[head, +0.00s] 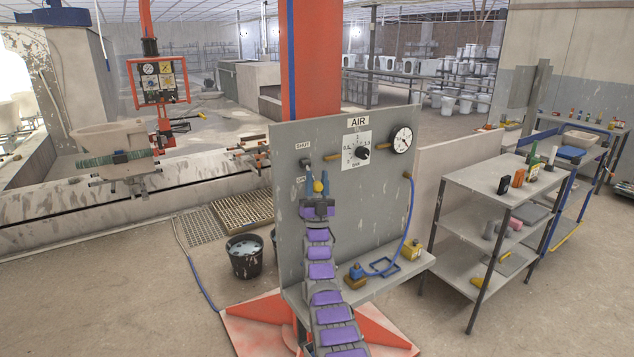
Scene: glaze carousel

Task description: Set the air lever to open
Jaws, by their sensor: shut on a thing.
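The air lever's yellow knob (318,186) shows on the left part of the grey AIR panel (287,235). It is level with the lower label (300,180), a little to its right, and below the SHUT label (302,146). The lower label's lettering is small and hard to read.
A dial (363,153) and a pressure gauge (402,139) sit to the right on the panel. A blue hose (411,215) hangs to a shelf below. A shelf rack (480,187) stands at right, and a black bucket (247,258) is on the floor at left.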

